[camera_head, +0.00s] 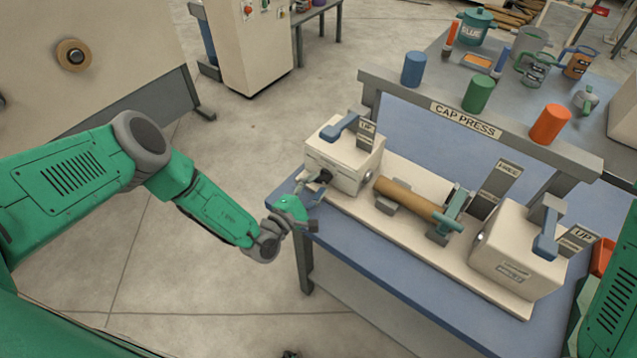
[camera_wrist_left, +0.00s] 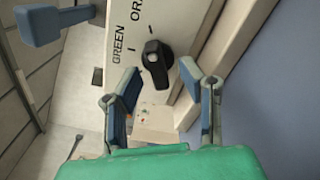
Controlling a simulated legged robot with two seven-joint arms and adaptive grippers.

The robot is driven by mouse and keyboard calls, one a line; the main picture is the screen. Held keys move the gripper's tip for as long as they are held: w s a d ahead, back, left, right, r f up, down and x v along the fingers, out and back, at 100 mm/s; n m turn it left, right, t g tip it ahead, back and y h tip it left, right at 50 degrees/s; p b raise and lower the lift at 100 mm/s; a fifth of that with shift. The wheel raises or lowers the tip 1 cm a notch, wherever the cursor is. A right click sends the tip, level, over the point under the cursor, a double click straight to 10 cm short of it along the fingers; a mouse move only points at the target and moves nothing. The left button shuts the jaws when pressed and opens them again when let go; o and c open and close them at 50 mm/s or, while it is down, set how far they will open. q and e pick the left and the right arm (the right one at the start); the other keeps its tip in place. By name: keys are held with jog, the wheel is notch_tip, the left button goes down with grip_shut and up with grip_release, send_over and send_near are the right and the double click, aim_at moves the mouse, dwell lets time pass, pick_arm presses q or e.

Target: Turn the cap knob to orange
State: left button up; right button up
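The cap knob (camera_wrist_left: 156,62) is a black turning knob on the cream face of the press's left end box (camera_head: 345,158). In the left wrist view the label GREEN and a partly cut-off label starting "OR" stand beside it, with small tick marks. I cannot tell for sure which tick the knob points at. My left gripper (camera_wrist_left: 163,95) is open and empty, its two fingers apart, with the knob ahead of the gap between them. In the head view my left gripper (camera_head: 314,195) is at the left end of the press, close to that box. My right gripper is out of view.
The press carries a brown roll (camera_head: 408,198) between its end boxes. A blue lever (camera_head: 340,127) tops the left box; another (camera_head: 547,232) tops the right. Blue (camera_head: 413,69), green (camera_head: 478,94) and orange (camera_head: 550,124) caps stand behind. The floor left of the table is open.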

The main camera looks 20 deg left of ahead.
pick_arm(q)
jog(key=v, duration=1.1)
jog(key=shift+f, duration=0.1)
